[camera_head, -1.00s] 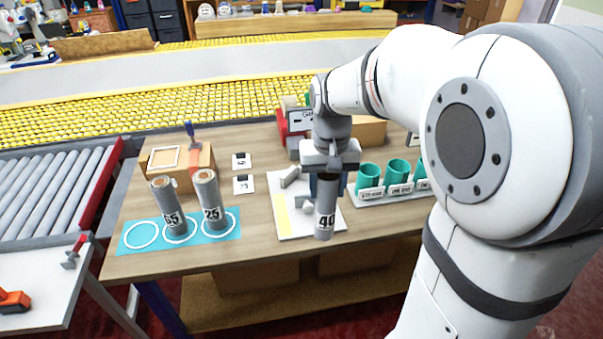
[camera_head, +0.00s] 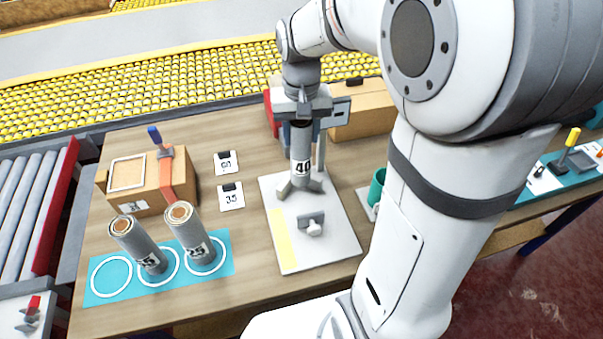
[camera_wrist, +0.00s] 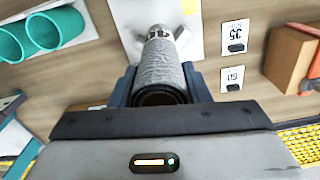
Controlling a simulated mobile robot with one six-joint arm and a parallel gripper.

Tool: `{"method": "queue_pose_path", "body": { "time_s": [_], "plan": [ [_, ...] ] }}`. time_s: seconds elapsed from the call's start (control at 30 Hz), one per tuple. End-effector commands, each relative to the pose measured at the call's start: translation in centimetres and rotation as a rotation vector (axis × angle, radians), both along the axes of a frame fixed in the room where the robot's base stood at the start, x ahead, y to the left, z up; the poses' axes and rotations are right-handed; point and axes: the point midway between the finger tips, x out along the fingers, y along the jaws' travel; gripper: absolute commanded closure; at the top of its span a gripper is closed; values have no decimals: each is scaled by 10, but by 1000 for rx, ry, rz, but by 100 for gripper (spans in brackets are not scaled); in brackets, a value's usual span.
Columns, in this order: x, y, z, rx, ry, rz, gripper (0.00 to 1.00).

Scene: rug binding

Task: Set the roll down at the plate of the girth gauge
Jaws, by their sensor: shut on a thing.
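My gripper (camera_head: 301,122) is shut on the upper part of a grey roll marked 40 (camera_head: 301,160). The roll is upright. Its lower end is over the back part of the girth gauge's white plate (camera_head: 340,240), by the grey angled blocks; I cannot tell whether it touches the plate. A grey block with a white knob (camera_head: 313,224) is nearer the front of the plate, apart from the roll. In the wrist view the roll (camera_wrist: 160,62) sits between the fingers, its far end towards the plate (camera_wrist: 198,30) and the gauge's grey blocks.
Two other rolls (camera_head: 140,243) (camera_head: 190,232) stand on the blue ringed mat (camera_head: 105,294); its left ring is empty.

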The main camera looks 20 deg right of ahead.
Motion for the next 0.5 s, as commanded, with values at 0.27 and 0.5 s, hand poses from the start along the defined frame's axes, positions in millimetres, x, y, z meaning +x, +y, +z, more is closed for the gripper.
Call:
{"method": "queue_pose_path", "body": {
  "time_s": [0.27,0.5],
  "plan": [
    [-1,-2,-44,0,3,-5,92],
    [-1,-2,-75,0,6,-6,92]
  ]
}}
